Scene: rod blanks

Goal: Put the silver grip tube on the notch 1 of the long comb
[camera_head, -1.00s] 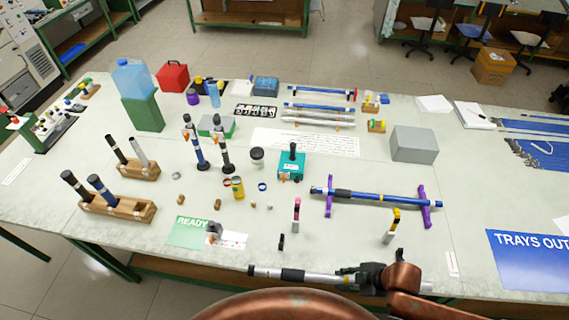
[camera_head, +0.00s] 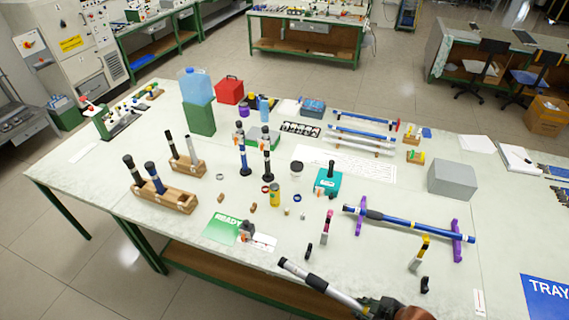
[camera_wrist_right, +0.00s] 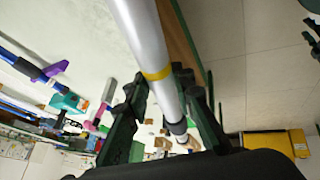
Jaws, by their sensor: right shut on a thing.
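The silver grip tube (camera_head: 325,288), with a black end and a dark band, is held by my right gripper (camera_head: 378,308) at the table's front edge. It slants in the head view, its black end pointing up and left. In the right wrist view the tube (camera_wrist_right: 143,40), with a yellow band, runs between the fingers of the right gripper (camera_wrist_right: 170,103), shut on it. The longer wooden block (camera_head: 165,200) at the left, which looks like the long comb, bears two dark-gripped rods. I cannot tell which notch is 1. My left gripper is not in view.
A shorter wooden block (camera_head: 188,166) with two rods stands behind the longer one. A blue tube (camera_head: 415,224) rests on purple stands at the right. Small upright pieces, a teal box (camera_head: 327,183) and a green READY card (camera_head: 222,229) occupy the middle front.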

